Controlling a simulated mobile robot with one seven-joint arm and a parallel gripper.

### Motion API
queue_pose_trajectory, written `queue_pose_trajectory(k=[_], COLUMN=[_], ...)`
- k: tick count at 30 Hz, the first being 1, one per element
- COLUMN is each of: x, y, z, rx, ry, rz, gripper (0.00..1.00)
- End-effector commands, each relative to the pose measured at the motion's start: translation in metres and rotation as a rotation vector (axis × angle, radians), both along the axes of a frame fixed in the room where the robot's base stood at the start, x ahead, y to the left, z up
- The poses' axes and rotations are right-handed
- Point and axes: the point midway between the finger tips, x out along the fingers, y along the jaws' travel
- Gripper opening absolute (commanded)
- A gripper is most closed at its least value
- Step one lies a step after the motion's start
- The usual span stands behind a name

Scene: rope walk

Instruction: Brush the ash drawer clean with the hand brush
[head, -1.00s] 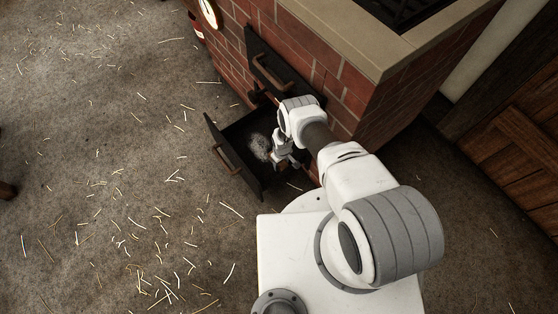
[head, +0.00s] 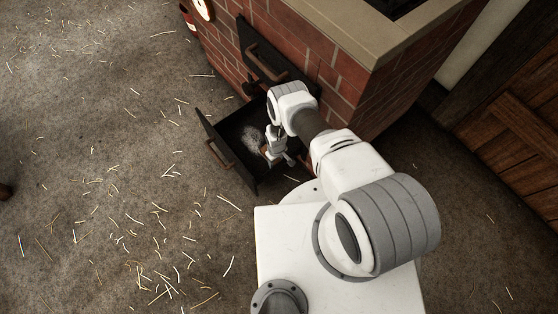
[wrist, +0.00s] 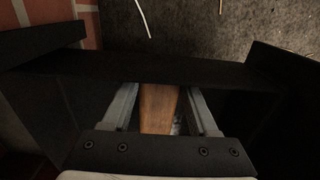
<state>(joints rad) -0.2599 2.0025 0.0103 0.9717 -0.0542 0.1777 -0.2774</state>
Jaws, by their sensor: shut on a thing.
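The black ash drawer (head: 224,152) is pulled out from the brick stove, with a wooden handle on its front. A patch of pale grey ash (head: 253,138) lies on its floor. My gripper (head: 272,154) is down inside the drawer, right of the ash patch. In the wrist view my gripper (wrist: 162,112) is shut on the wooden handle of the hand brush (wrist: 158,106), which sits between the two fingers. The brush's bristles are mostly hidden; a little grey-white shows beside the handle. The drawer's dark wall (wrist: 150,66) crosses the wrist view just beyond the fingertips.
The red brick stove (head: 300,62) rises behind the drawer, with a dark door (head: 262,48) above it. A round white gauge (head: 203,8) is on the stove's far side. Straw is scattered over the grey floor (head: 80,120). A wooden door (head: 520,130) stands at right.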

Motion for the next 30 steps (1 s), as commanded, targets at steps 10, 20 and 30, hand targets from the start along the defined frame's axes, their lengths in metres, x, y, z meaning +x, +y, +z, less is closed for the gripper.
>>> queue_pose_trajectory(k=[10,20,30], x=[0.018,0.036,0.052], y=[0.012,0.023,0.033], z=[0.001,-0.004,-0.002], rx=[0.001,0.003,0.003], ry=[-0.004,-0.01,-0.01], rz=[0.006,0.009,0.008], gripper=[0.0,0.0,0.0])
